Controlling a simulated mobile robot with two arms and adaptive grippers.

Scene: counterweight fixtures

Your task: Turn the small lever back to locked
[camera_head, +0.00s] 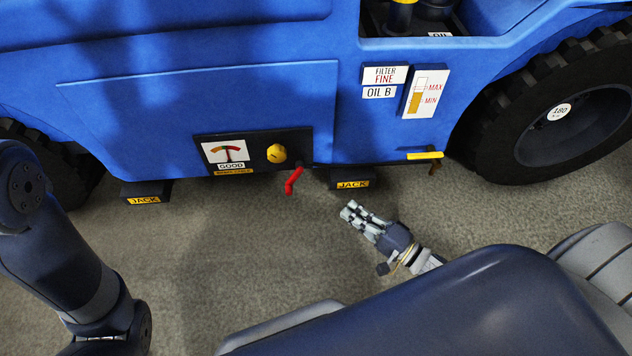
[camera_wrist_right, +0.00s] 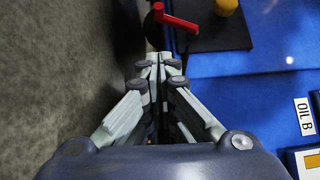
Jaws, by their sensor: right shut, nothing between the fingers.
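A small red lever (camera_head: 293,180) hangs below the right end of a black panel (camera_head: 262,140) on the blue vehicle, bent downward and slightly left. In the right wrist view the red lever (camera_wrist_right: 195,24) shows beyond the fingertips, apart from them. A yellow-handled lever (camera_head: 425,155) sticks out level at the vehicle's lower edge, farther right. My right gripper (camera_head: 349,210) is shut and empty, below and right of the red lever; its closed fingers (camera_wrist_right: 160,62) show in the wrist view. My left arm shows at the left, but its gripper is out of view.
The black panel carries a dial gauge (camera_head: 226,151) marked GOOD and a yellow knob (camera_head: 276,153). Two JACK blocks (camera_head: 351,178) (camera_head: 146,192) jut from the vehicle's lower edge. Large tyres (camera_head: 560,105) stand at both sides. The carpet (camera_head: 220,250) between is clear.

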